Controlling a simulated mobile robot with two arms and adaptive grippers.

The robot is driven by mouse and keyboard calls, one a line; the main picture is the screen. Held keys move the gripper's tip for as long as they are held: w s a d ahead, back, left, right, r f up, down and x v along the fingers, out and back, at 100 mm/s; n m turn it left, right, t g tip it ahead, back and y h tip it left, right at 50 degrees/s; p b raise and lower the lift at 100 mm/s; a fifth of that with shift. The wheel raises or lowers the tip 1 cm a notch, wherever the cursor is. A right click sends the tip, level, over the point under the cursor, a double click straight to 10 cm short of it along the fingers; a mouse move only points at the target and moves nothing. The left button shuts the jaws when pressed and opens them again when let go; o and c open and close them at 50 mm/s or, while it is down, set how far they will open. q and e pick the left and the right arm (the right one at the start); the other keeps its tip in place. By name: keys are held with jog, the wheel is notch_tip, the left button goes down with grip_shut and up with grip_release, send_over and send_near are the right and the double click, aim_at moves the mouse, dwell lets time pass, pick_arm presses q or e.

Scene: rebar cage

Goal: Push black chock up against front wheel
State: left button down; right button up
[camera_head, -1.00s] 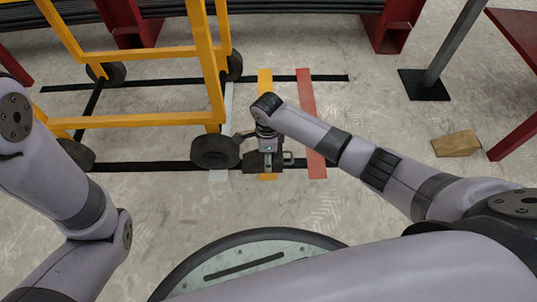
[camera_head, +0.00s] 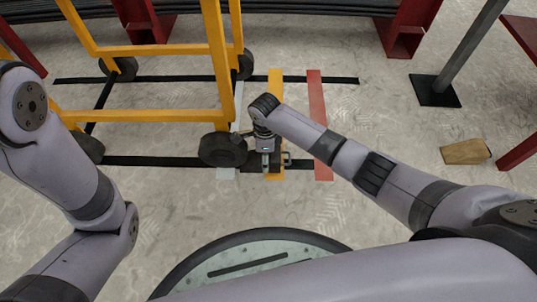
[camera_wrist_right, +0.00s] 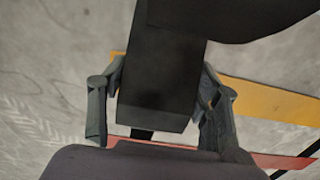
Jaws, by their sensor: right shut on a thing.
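The black chock (camera_wrist_right: 165,85) is between the fingers of my right gripper (camera_wrist_right: 161,75) in the right wrist view, with both fingers against its sides. In the head view my right gripper (camera_head: 266,163) points down at the floor, just right of the cart's front wheel (camera_head: 223,149). The chock there is mostly hidden by the gripper. In the wrist view the dark wheel (camera_wrist_right: 235,15) overlaps the chock's far end, so I cannot tell whether they touch. My left arm shows at the left of the head view, but its gripper is out of the picture.
The yellow cart frame (camera_head: 150,115) stands over black floor lines. An orange stripe (camera_head: 275,95) and a red stripe (camera_head: 318,110) cross the floor near my right gripper. A wooden wedge (camera_head: 466,151) lies at the right, near a grey post (camera_head: 470,45). The floor in front is clear.

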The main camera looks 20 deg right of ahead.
jog(key=shift+w+a+r, duration=0.1)
jog(key=shift+w+a, duration=0.05)
jog(key=shift+a, duration=0.1)
jog(key=shift+w+a, duration=0.2)
jog(key=shift+a, duration=0.55)
jog(key=o, duration=1.6)
notch_tip(320, 180, up, 12)
jog(key=shift+s, duration=0.15)
